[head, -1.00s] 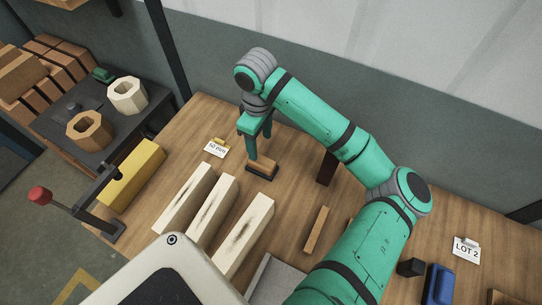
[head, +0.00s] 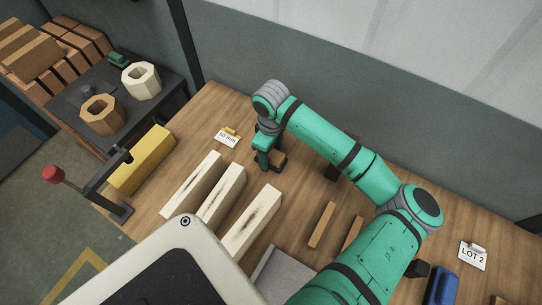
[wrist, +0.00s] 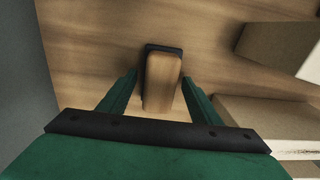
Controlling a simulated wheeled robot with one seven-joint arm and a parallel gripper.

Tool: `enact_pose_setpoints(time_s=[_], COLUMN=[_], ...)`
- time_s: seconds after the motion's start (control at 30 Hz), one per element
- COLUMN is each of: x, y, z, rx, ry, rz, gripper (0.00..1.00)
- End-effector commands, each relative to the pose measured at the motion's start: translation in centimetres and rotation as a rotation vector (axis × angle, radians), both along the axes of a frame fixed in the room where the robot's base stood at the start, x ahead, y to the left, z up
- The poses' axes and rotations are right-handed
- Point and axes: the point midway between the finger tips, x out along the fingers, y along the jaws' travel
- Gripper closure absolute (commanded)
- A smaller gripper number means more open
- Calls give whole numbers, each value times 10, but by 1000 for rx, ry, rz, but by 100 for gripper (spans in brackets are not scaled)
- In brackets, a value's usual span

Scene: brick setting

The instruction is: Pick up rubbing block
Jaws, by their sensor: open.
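The rubbing block, a small wooden block with a dark base, lies on the wooden bench; in the head view it (head: 279,161) is partly hidden by my gripper (head: 265,160). In the wrist view the rubbing block (wrist: 162,82) sits between the two green fingers of my gripper (wrist: 159,76). The gripper is open, with one finger on each side of the block and a visible gap on both sides. The block rests on the bench.
Several pale bars (head: 222,195) lie left and in front of the block. A yellow block (head: 143,160) and a clamp with a red knob (head: 53,174) are at the bench's left edge. A small tag (head: 227,138) stands behind the bars. Thin wooden strips (head: 322,225) lie to the right.

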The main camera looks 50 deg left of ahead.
Motion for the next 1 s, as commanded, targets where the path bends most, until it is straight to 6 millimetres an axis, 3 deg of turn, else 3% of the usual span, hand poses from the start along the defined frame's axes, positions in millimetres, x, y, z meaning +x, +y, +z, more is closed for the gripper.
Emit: enact_pose_setpoints(time_s=[0.2, 0.37, 0.4, 0.77, 1.0], x=[0, 0, 0, 0, 0], y=[0, 0, 0, 0, 2], z=[-1, 0, 0, 4, 27], rx=[0, -1, -1, -1, 2], ry=[0, 0, 0, -1, -2], rz=[0, 0, 0, 1, 3], gripper=[45, 83, 85, 85, 85])
